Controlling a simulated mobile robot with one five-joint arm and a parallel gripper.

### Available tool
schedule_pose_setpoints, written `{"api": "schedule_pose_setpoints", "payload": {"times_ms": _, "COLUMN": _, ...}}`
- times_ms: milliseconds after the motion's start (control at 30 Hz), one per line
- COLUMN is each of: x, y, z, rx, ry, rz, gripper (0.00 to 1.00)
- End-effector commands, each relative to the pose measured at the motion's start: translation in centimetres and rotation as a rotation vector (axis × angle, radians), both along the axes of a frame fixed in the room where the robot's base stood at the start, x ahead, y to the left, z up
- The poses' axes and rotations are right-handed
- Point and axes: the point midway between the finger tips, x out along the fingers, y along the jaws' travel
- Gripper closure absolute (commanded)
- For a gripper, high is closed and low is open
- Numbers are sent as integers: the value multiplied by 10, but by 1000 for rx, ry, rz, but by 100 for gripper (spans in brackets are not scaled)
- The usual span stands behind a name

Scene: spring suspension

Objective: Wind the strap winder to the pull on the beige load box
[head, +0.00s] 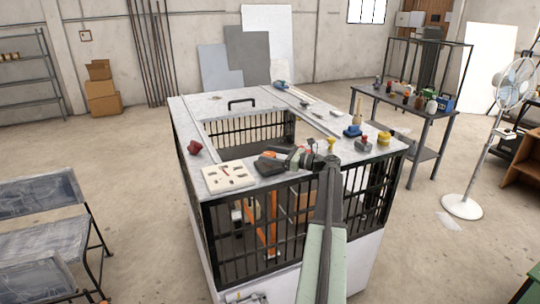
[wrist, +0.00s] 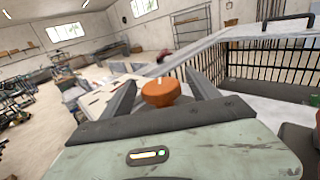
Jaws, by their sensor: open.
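My gripper (head: 326,162) is at the front edge of the cage-framed bench top in the head view, with my arm rising from below. In the wrist view my gripper (wrist: 160,80) is open, with a finger on each side of an orange round knob (wrist: 160,94). I cannot tell whether the fingers touch it. In the head view a dark device with orange and green parts (head: 272,163) lies just left of my gripper; whether it is the strap winder is unclear. I cannot clearly make out the beige load box or its pull mark.
A pale slotted plate (head: 229,179) and a dark red knob-like piece (head: 194,147) lie left on the bench top. A yellow piece (head: 384,138) and other small parts sit right. A black handle (head: 242,103) is at the back.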

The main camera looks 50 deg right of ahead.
Motion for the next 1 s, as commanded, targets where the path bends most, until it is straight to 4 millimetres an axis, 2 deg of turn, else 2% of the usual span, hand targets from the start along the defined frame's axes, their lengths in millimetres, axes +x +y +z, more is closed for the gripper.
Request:
{"api": "schedule_pose_setpoints", "payload": {"times_ms": 267, "x": 4, "y": 1, "z": 0, "rx": 0, "ry": 0, "rz": -1, "gripper": 30}}
{"api": "schedule_pose_setpoints", "payload": {"times_ms": 300, "x": 4, "y": 1, "z": 0, "rx": 0, "ry": 0, "rz": -1, "gripper": 33}}
{"api": "schedule_pose_setpoints", "payload": {"times_ms": 500, "x": 4, "y": 1, "z": 0, "rx": 0, "ry": 0, "rz": -1, "gripper": 89}}
{"api": "schedule_pose_setpoints", "payload": {"times_ms": 533, "x": 3, "y": 1, "z": 0, "rx": 0, "ry": 0, "rz": -1, "gripper": 93}}
{"api": "schedule_pose_setpoints", "payload": {"times_ms": 767, "x": 2, "y": 2, "z": 0, "rx": 0, "ry": 0, "rz": -27, "gripper": 93}}
{"api": "schedule_pose_setpoints", "payload": {"times_ms": 1000, "x": 1, "y": 4, "z": 0, "rx": 0, "ry": 0, "rz": -149, "gripper": 93}}
